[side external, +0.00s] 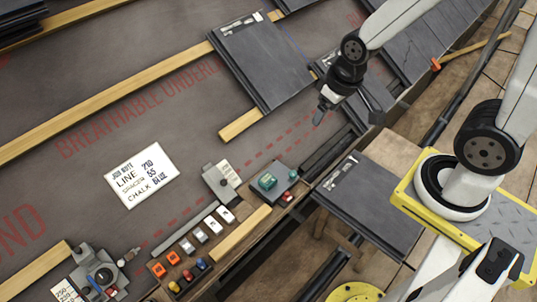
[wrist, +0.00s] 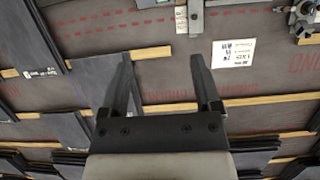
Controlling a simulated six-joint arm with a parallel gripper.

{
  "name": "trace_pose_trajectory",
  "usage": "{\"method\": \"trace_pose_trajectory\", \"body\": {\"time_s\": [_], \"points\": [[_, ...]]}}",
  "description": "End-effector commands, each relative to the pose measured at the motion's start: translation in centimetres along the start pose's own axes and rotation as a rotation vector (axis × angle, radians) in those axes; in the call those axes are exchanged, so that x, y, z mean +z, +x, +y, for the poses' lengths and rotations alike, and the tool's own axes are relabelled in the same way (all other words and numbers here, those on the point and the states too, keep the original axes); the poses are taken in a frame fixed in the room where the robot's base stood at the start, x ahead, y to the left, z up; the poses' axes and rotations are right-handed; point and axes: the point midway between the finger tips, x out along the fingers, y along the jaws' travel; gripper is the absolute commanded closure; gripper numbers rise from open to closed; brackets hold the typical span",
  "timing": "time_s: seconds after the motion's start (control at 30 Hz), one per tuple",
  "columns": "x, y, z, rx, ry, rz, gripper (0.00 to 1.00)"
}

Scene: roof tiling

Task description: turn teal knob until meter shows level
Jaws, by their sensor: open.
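The teal knob (side external: 267,181) sits on a small dark grey box (side external: 284,190) near the roof's lower edge, with a red part beside it. I cannot make out a meter face or its reading. My gripper (side external: 321,116) hangs above the roof, up and to the right of the knob, clear of it. In the wrist view my gripper (wrist: 161,75) has its two fingers wide apart with nothing between them. The teal knob cannot be made out in the wrist view.
A wooden tray (side external: 184,270) with coloured pieces lies left of the box. A grey device (side external: 221,183) with a paper label stands beside it. A job note (side external: 141,175) lies on the underlay. Slates (side external: 262,60) and battens lie around; another device (side external: 98,275) is at bottom left.

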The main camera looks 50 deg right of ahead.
Motion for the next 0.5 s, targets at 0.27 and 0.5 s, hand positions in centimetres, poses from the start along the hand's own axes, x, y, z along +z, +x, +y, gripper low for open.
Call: {"method": "trace_pose_trajectory", "body": {"time_s": [0.27, 0.5], "points": [[-2.0, 1.7, 0.5, 0.004, 0.094, -0.019, 0.19], [-5.0, 5.1, 1.4, 0.014, 0.256, -0.05, 0.19]]}}
